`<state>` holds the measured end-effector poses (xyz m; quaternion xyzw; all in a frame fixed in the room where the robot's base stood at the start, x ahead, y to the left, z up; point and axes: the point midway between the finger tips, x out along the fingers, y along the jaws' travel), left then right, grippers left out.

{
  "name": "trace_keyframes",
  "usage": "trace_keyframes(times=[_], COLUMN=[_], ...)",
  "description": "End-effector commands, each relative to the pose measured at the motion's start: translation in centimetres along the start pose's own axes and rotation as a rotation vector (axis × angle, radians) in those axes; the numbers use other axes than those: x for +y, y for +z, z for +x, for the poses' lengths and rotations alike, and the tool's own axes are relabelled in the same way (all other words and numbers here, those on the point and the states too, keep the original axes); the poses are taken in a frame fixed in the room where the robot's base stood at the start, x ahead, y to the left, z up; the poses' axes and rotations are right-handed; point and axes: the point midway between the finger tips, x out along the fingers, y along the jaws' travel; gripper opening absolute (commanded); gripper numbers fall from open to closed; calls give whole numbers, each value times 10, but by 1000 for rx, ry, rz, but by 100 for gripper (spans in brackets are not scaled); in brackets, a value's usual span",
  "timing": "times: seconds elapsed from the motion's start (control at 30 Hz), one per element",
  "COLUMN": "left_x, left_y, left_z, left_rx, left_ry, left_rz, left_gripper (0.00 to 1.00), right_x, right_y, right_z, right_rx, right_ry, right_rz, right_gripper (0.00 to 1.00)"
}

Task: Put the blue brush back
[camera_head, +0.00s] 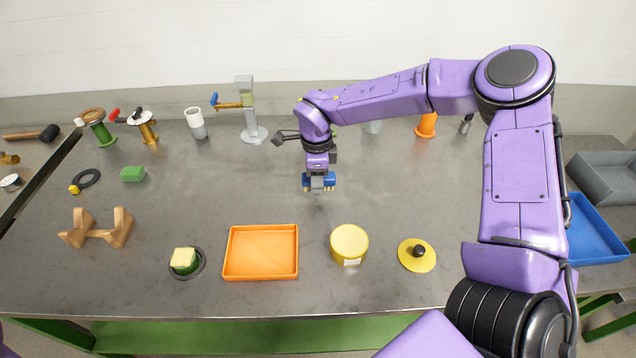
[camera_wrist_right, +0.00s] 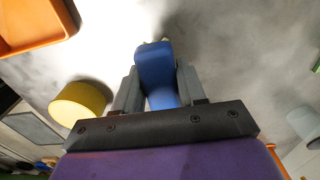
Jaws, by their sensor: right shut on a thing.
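My right gripper (camera_head: 319,186) is shut on a blue thing, the blue brush (camera_head: 330,180), and holds it over the middle of the table, with its fingers pointing down. The brush shows on both sides of the grey finger in the head view. In the right wrist view the blue brush (camera_wrist_right: 156,72) sits between the two grey fingers of the gripper (camera_wrist_right: 157,85). Its bristles cannot be made out clearly. Whether it touches the table is hard to tell. My left gripper is out of view.
An orange tray (camera_head: 261,275), a yellow tin (camera_head: 349,245) and a yellow lid (camera_head: 417,255) lie in front. A grey stand (camera_head: 248,115) and a white cup (camera_head: 196,123) are at the back. A blue tray (camera_head: 598,243) is at right. The table's middle is clear.

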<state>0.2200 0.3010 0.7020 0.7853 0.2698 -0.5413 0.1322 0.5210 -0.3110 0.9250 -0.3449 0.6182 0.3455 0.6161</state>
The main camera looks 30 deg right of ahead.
Motion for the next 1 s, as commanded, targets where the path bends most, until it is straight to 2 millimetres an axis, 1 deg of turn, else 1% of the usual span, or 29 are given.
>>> trace_keyframes(times=[0.07,0.13,0.23,0.3,0.5,0.63,0.67,0.7,0.73,1.0], left_x=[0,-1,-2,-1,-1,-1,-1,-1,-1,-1], left_y=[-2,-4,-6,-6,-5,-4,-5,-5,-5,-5], left_z=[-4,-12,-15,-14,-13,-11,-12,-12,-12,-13], left_rx=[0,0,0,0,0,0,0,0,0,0], left_ry=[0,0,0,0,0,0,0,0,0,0], left_rz=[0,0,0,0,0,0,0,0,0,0], left_gripper=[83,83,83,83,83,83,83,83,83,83], right_x=[-7,-6,-7,-7,-7,-7,-7,-7,-7,-7], right_y=[-6,-5,-5,-4,-4,-4,-4,-4,-4,-4], right_z=[10,21,36,40,41,45,44,44,44,42], right_rx=[3,4,3,1,0,0,0,0,0,0], right_ry=[2,3,1,-1,-1,0,0,0,0,-1], right_rz=[2,-2,-2,0,0,-1,-1,-1,-1,-1], right_gripper=[16,16,16,16,16,16,50,63,66,66])
